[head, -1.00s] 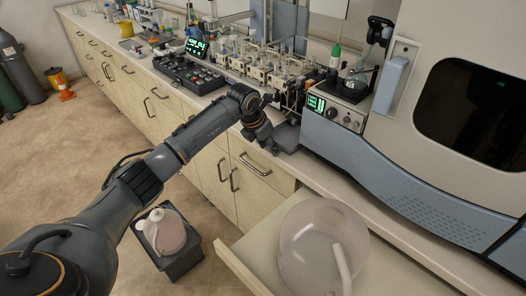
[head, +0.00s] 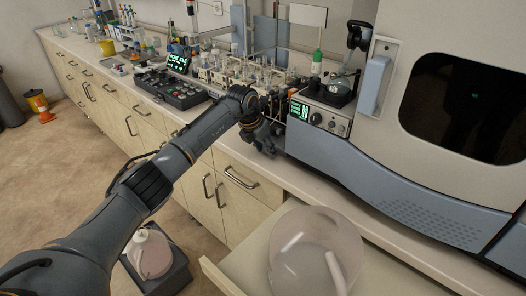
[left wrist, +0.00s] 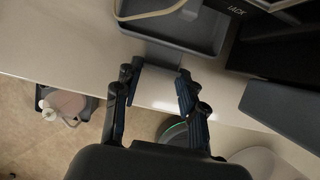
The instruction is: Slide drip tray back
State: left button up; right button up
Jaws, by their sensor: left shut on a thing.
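The drip tray (left wrist: 208,40) is a shallow dark grey tray with a raised rim, seen at the top of the left wrist view on the bench. A flat grey tab at its front edge lies between the fingertips of my left gripper (left wrist: 160,70), which is shut on it. In the head view, my left gripper (head: 262,140) is at the bench's front edge, just left of the blue-grey spectrometer (head: 440,195). The arm and gripper hide the tray there. My right gripper is in neither view.
A control box (head: 318,117) sits by the spectrometer. Racks of glassware (head: 235,75) line the bench. A bin with a pinkish jug (head: 150,255) stands on the floor.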

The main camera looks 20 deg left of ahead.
pick_arm(q)
jog(key=o, duration=1.3)
jog(key=shift+c, duration=0.2)
